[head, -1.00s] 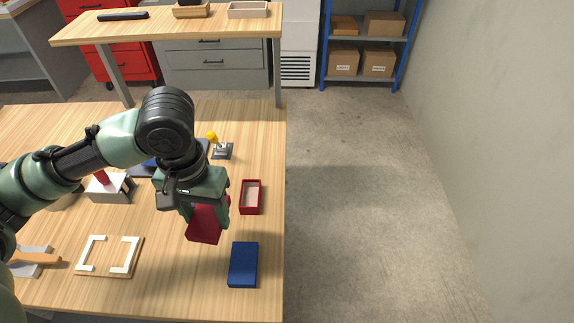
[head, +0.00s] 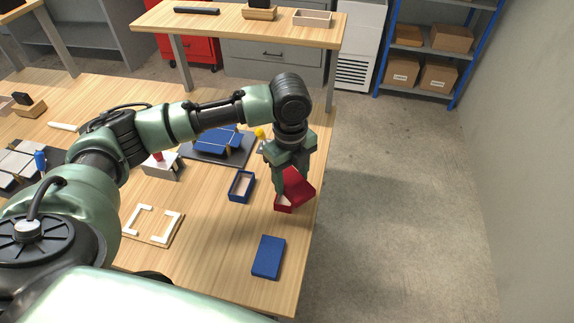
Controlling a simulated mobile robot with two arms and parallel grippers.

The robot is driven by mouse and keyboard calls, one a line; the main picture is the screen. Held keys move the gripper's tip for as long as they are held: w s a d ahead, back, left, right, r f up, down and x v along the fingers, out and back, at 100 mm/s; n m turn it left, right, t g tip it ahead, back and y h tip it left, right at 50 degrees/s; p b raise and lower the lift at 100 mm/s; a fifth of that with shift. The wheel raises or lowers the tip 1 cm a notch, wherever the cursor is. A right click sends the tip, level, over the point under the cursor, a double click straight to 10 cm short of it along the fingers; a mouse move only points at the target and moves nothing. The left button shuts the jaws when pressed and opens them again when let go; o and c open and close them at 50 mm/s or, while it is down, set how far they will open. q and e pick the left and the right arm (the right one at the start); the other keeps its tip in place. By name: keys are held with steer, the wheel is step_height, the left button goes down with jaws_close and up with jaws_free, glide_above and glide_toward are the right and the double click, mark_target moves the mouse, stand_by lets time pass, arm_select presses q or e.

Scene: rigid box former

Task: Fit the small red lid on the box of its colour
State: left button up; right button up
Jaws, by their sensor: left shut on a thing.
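My left gripper (head: 288,184) is shut on the small red lid (head: 300,188) near the right edge of the table. The lid is tilted, over the open red box (head: 286,209). The lid and gripper hide most of this box, and I cannot tell whether lid and box touch. An open blue box (head: 241,187) stands just left of the gripper. A blue lid (head: 268,258) lies flat on the table, nearer the front. My right gripper is not in view.
A wooden board with white corner pieces (head: 152,225) lies left of the blue lid. A dark mat with a blue piece (head: 217,141) and a grey block with a red knob (head: 163,168) are behind. The tabletop (head: 212,235) between board and blue lid is bare.

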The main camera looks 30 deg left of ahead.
mark_target(287, 170)
arm_select(q)
steer(key=m, duration=0.2)
steer(key=w+a+m, duration=0.1)
steer(key=m, duration=0.1)
steer(key=w+f+m+p, duration=0.1)
steer(key=m, duration=0.1)
steer(key=shift+w+a, duration=0.1)
steer(key=shift+a, duration=0.25)
steer(key=m, duration=0.2)
steer(key=w+a+f+m, duration=0.1)
steer(key=shift+m, duration=0.4)
step_height(287, 170, down, 4)
steer(key=b, duration=0.4)
steer(key=shift+a+r, duration=0.1)
steer(key=shift+r, duration=0.1)
steer(key=shift+f, duration=0.4)
steer(key=shift+f+b, duration=0.35)
steer(key=shift+f, duration=1.2)
steer(key=o, duration=1.4)
